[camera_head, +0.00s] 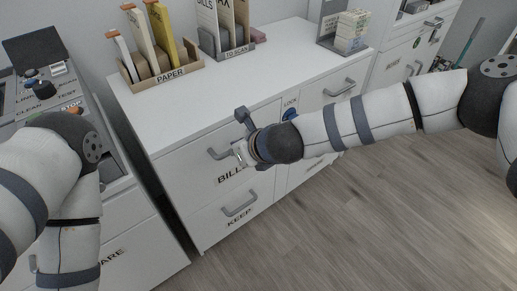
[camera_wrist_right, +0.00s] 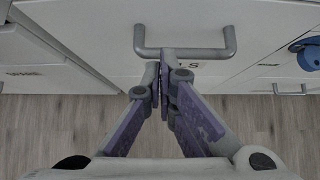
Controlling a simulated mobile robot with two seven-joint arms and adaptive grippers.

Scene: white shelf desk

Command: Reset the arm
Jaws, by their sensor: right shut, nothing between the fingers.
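My right arm (camera_head: 355,122) reaches in from the right to the front of the white cabinet. My right gripper (camera_head: 240,152) is at the upper left drawer, beside its grey handle (camera_head: 217,155). In the right wrist view the fingers (camera_wrist_right: 165,56) are together and empty, with their tips overlapping the drawer handle (camera_wrist_right: 200,53) in the picture. I cannot tell whether they touch it. The drawer looks closed, and its BILLS label is partly hidden by the gripper. My left arm (camera_head: 40,165) is folded at the left edge; its gripper does not show.
The white cabinet top (camera_head: 245,75) carries a PAPER tray (camera_head: 165,77), a TO SCAN holder (camera_head: 232,48) and a stacked-paper holder (camera_head: 348,35). A KEEP drawer handle (camera_head: 240,206) sticks out below. A grey machine (camera_head: 40,92) stands left. The wooden floor (camera_head: 350,220) at front right is clear.

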